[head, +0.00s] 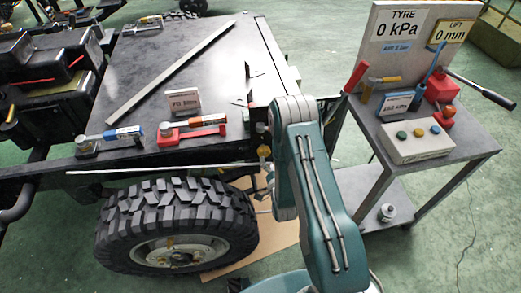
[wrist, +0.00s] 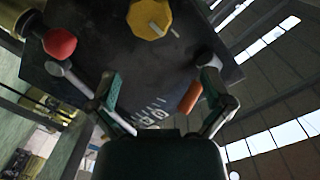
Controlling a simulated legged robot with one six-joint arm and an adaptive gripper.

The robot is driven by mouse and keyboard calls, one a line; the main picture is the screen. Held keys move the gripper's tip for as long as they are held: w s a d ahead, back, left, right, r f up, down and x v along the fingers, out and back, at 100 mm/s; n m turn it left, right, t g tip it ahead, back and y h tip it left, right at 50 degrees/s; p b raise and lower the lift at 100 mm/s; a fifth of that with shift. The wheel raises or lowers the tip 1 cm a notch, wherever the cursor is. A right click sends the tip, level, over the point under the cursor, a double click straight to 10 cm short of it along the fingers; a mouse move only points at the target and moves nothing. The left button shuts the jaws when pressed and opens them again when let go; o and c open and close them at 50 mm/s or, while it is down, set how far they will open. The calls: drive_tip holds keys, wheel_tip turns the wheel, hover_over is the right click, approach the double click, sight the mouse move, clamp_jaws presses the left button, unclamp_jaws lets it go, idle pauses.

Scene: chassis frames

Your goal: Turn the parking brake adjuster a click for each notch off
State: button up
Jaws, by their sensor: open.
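In the wrist view, a yellow lobed knob (wrist: 150,18) with a pale pointer line sits near the top edge of a dark plate (wrist: 165,75). White tick marks and figures (wrist: 150,112) show lower on the plate, too blurred to read. An orange bar (wrist: 190,96) lies right of them, beside my right finger. A red ball (wrist: 60,43) is at the upper left. Which part is the parking brake adjuster, I cannot tell. My gripper (wrist: 135,65) is open and empty, its fingers spread below the yellow knob, apart from it. In the head view my arm hides my gripper.
A big tyre (head: 177,225) stands below the black chassis deck (head: 215,60). A grey cart (head: 455,150) with gauge signs and a button box (head: 415,140) stands at the right. Floor is clear at the lower right.

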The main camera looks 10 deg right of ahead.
sight(265, 154)
wheel_tip(265, 154, down, 3)
drive_tip(key=s+t, duration=0.1)
drive_tip(key=s, duration=0.2)
drive_tip(key=shift+m, duration=0.3)
drive_tip(key=w, duration=1.1)
drive_tip(key=shift+w+a, duration=0.1)
drive_tip(key=shift+a, duration=0.25)
drive_tip(key=c, duration=1.1)
